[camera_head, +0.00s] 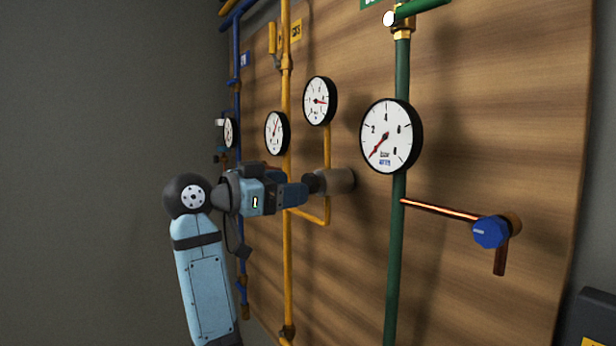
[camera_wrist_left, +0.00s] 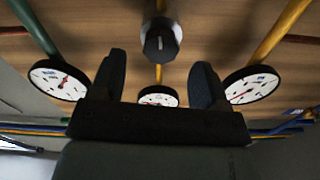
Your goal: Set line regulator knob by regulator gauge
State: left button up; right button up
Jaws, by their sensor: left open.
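The regulator knob (camera_head: 315,183) is dark and sits on the front of a metal regulator body (camera_head: 341,180) on the yellow pipework. In the wrist view (camera_wrist_left: 159,60) a gap shows between each finger and the knob. My right gripper is out of view.
Another gauge (camera_head: 276,133) is on the yellow pipe (camera_head: 287,260) close to my left wrist. A large gauge (camera_head: 390,137) is on the green pipe (camera_head: 395,260). A blue-handled valve (camera_head: 491,231) is at the right. Blue pipes (camera_head: 238,100) run behind my arm.

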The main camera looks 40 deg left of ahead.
pick_arm(q)
jog(key=shift+p+x, duration=0.55)
jog(key=shift+x, duration=1.75)
jog(key=shift+a, duration=0.1)
